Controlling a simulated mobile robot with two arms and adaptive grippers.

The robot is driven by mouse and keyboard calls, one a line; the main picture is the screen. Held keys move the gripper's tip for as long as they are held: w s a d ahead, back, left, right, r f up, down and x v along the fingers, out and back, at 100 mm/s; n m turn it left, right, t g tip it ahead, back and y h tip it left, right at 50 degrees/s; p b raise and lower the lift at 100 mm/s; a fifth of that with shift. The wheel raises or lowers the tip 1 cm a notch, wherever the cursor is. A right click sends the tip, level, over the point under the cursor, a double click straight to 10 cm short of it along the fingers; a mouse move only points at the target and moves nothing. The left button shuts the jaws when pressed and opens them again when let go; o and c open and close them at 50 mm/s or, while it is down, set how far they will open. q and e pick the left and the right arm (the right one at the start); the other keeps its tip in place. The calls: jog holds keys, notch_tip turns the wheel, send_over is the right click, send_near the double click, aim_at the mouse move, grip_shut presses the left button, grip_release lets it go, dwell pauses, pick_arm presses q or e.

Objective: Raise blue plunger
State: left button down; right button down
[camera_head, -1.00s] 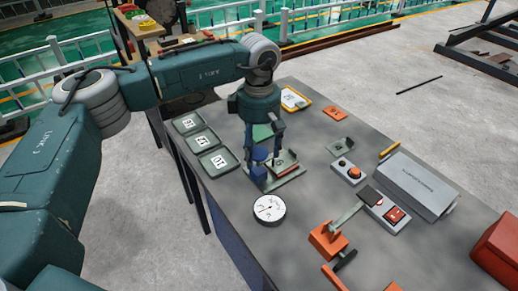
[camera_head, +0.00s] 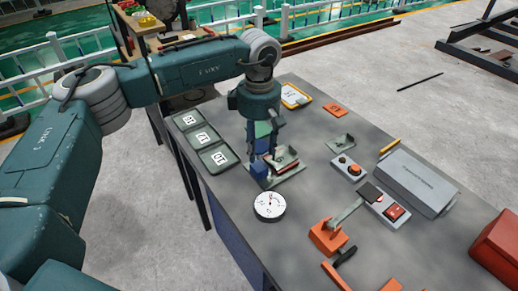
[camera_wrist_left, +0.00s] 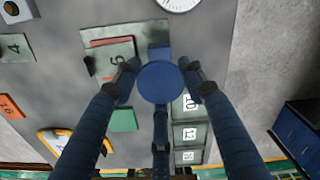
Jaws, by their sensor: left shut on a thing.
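The blue plunger shows its round cap (camera_wrist_left: 160,82) in the left wrist view, between the fingertips of my left gripper (camera_wrist_left: 160,80). In the head view my left gripper (camera_head: 262,148) points down over a small stand, shut on the plunger. The plunger's blue lower block (camera_head: 259,169) shows below the fingers on the stand's grey-green base plate (camera_head: 289,175). The fingers partly hide the plunger's upper part. A round white dial gauge (camera_head: 269,206) lies in front of the stand. My right gripper is not in view.
Numbered grey trays (camera_head: 214,157) line the table's left edge. A control box with an orange-red knob (camera_head: 349,167), a grey case (camera_head: 418,184), an orange clamp (camera_head: 328,238) and a red box (camera_head: 499,248) occupy the right side. Bare table (camera_head: 240,190) surrounds the gauge.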

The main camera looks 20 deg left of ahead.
pick_arm(q)
jog(key=shift+w+r, duration=0.15)
jog(key=shift+r, duration=0.2)
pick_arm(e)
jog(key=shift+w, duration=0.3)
pick_arm(q)
jog(key=c, duration=1.2)
grip_release()
jog(key=shift+o, duration=1)
jog(key=shift+s+d, duration=0.1)
jog(key=shift+s, duration=0.1)
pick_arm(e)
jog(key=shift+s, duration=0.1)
pick_arm(q)
jog(key=shift+w+r, duration=0.1)
jog(key=shift+r, duration=0.15)
notch_tip(320, 180, up, 12)
jog(key=shift+f, duration=0.2)
jog(key=shift+f, duration=0.1)
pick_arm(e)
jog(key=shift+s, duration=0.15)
